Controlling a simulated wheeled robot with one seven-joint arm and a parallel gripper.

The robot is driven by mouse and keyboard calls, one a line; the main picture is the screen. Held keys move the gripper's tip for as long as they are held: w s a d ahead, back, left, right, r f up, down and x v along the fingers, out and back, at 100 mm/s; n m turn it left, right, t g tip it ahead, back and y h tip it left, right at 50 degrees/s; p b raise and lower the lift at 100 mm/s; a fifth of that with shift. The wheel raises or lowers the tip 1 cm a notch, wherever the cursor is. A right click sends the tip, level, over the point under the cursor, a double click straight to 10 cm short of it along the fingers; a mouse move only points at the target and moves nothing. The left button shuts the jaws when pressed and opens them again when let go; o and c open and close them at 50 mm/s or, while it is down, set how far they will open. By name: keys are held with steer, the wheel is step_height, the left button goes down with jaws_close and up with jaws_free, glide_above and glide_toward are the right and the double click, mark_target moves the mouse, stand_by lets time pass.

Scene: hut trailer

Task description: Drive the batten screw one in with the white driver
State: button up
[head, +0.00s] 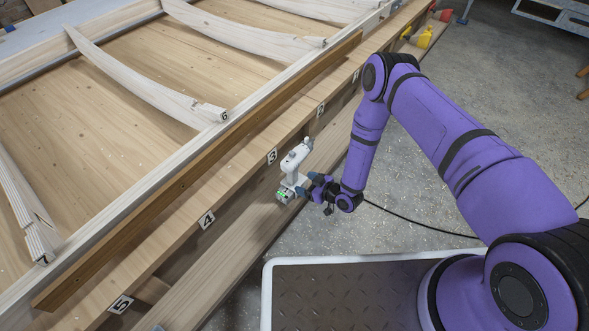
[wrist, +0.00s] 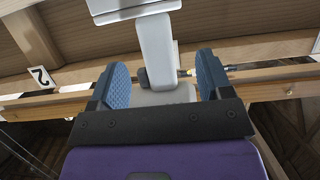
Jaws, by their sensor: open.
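The white driver (head: 295,163) is at the outer side of the long timber frame, near the label 3, with its grey base and a green-lit patch low down. My gripper (head: 304,188) is at the driver's lower part. In the wrist view the driver's white handle (wrist: 157,48) stands between the two blue finger pads of my gripper (wrist: 162,78). The pads are apart, with a gap on each side of the handle. The brown batten (head: 190,178) lies along the frame, left of the driver. I cannot make out batten screw one.
Curved pale ribs (head: 145,80) cross the wooden panel at left. Number labels such as 4 (head: 207,220) mark the outer beam. A yellow object (head: 422,37) sits at the beam's far end. A tread-plate platform (head: 345,295) is in front. Grey floor (head: 500,90) is open at right.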

mark_target(296, 177)
steer(key=shift+w+r+x, duration=0.15)
steer(key=shift+x, duration=1.6)
steer(key=shift+w+r+x, duration=0.1)
steer(key=shift+x, duration=1.7)
steer(key=c, duration=1.3)
jaws_close()
steer(key=shift+r, duration=0.1)
